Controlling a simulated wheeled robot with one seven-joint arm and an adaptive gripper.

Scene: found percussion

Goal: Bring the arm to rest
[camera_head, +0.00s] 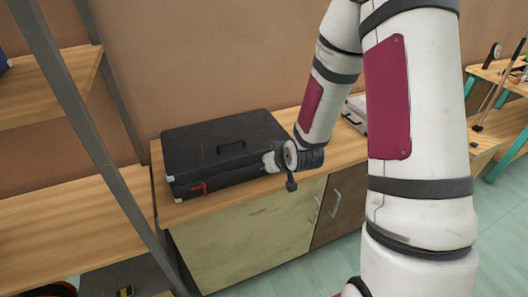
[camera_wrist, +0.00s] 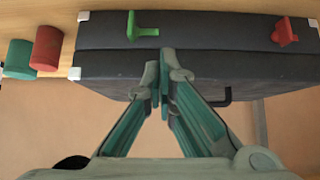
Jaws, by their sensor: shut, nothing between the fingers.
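My gripper (camera_head: 271,161) is at the end of my bent arm, beside the right front corner of a black case (camera_head: 225,143) in the head view. In the wrist view my gripper (camera_wrist: 163,78) has its fingertips together with nothing between them, in front of the black case (camera_wrist: 200,68). I cannot tell whether the fingers touch the case. The case looks closed. A red latch (camera_head: 199,188) shows on its front; the wrist view shows this red latch (camera_wrist: 285,32) and a green latch (camera_wrist: 142,30).
The case lies on a wooden-topped cabinet (camera_head: 220,205) against a brown wall. A green cylinder (camera_wrist: 18,59) and a red cylinder (camera_wrist: 46,47) stand beside the case in the wrist view. A shelf rack (camera_head: 75,95) is at the left. A pale object (camera_head: 357,112) lies behind my arm.

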